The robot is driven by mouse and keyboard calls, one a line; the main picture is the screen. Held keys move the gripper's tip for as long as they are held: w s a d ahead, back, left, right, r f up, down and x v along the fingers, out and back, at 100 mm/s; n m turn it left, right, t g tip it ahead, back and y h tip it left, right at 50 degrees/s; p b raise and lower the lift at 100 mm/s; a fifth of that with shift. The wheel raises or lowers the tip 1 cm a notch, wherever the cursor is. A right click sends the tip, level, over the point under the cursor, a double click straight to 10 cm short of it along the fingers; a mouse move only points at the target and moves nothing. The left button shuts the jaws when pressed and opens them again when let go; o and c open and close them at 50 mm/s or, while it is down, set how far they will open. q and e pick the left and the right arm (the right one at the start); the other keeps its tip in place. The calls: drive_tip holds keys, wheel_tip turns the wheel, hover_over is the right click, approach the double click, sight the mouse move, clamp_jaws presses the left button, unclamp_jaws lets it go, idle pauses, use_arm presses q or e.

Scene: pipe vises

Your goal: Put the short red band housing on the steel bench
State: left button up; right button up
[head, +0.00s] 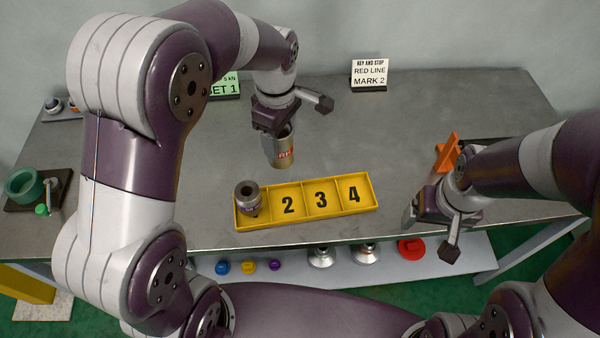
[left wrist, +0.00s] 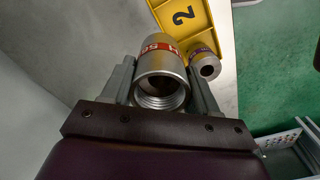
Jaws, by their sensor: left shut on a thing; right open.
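A metallic housing with a red, lettered band (head: 281,153) is held upright by my left gripper (head: 277,128), over the bench behind the yellow tray. In the left wrist view the housing (left wrist: 160,72) sits between the two fingers, its threaded open end towards the camera. I cannot tell whether its lower end touches the bench. The steel bench (head: 430,110) has a wide bare grey top. My right gripper (head: 432,215) is open and empty near the bench's front edge, right of the tray.
A yellow numbered tray (head: 305,215) holds a smaller housing with a purple band (head: 247,198) in its left compartment. A green vise (head: 25,186) stands at the left, an orange piece (head: 449,152) at the right. Signs stand behind. Coloured caps (head: 248,267) lie on a lower shelf.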

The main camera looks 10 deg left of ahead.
use_arm(q)
drive_tip(key=w+a+f, duration=0.2)
drive_tip(key=a+f, duration=0.1)
drive_tip(key=w+a+f, duration=0.1)
drive_tip(key=a+f, duration=0.3)
drive_tip(key=w+a+f+p, duration=0.1)
drive_tip(key=w+a+f, duration=0.1)
drive_tip(key=a+f, duration=0.1)
drive_tip(key=shift+w+a+f, duration=0.3)
drive_tip(key=shift+a+f, duration=0.05)
drive_tip(key=shift+f, duration=0.25)
use_arm(e)
drive_tip(key=shift+a+r, duration=0.25)
drive_tip(key=shift+r, duration=0.4)
use_arm(q)
drive_tip(key=o, duration=1.4)
drive_tip(key=shift+f, duration=0.15)
